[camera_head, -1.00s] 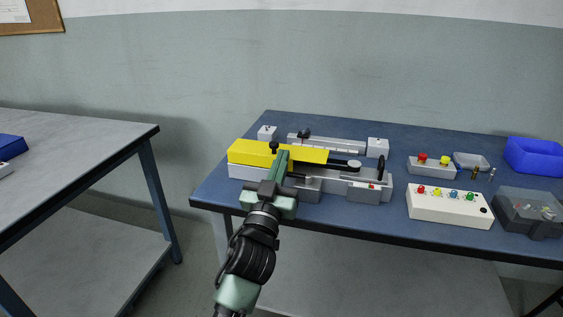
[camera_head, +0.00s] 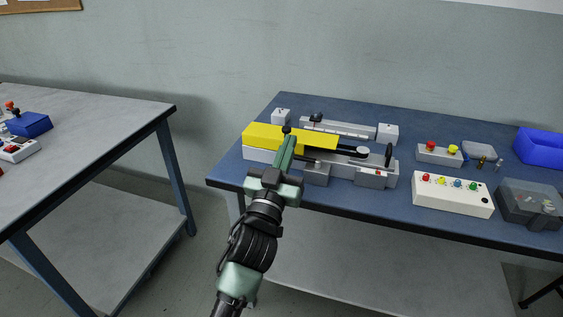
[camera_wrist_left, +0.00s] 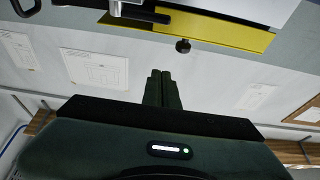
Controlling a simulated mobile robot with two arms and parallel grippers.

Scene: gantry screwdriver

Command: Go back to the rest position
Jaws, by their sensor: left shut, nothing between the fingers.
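My left gripper (camera_head: 286,150) is shut and empty. In the head view its fingers overlap the front of the gantry device with the yellow cover (camera_head: 290,138) on the blue table. In the left wrist view the two fingers (camera_wrist_left: 162,76) are together, with nothing between them. The yellow cover (camera_wrist_left: 215,30) and a black knob (camera_wrist_left: 183,46) show beyond the fingertips, apart from them in that view. My right gripper is in neither view.
The blue table (camera_head: 340,217) also carries a white box with coloured buttons (camera_head: 452,194), a small two-button box (camera_head: 438,154), a dark clear-lidded case (camera_head: 530,204) and a blue bin (camera_head: 541,147). A grey table (camera_head: 90,125) stands left, across a gap.

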